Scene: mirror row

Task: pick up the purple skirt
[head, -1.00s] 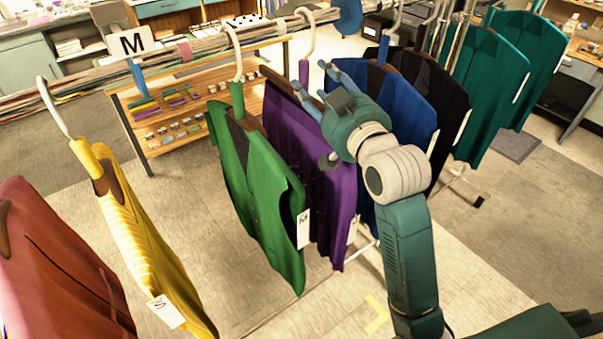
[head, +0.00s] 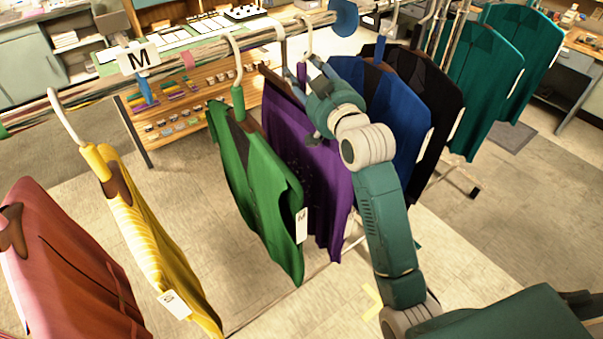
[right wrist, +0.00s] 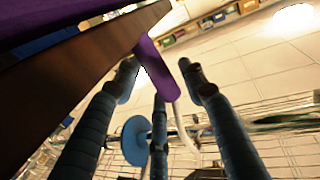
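The purple skirt (head: 318,185) looks like a long purple garment. It hangs from the rail between a green and a blue garment, on a hanger with a purple neck (head: 302,72). In the right wrist view its dark purple cloth (right wrist: 28,22) and the hanger's brown bar (right wrist: 85,62) fill the upper left. My right gripper (head: 301,70) is at the hanger's neck, just above the bar. In the right wrist view its fingers (right wrist: 158,72) are spread around the purple neck (right wrist: 157,70), with a gap on the right side. My left gripper is not in view.
The green garment (head: 255,185) hangs close on the left, the blue one (head: 400,120) close on the right. Yellow (head: 150,240) and red (head: 60,270) garments hang further left. The rail (head: 200,52) carries an M tag (head: 139,59). Floor shows between the yellow and green garments.

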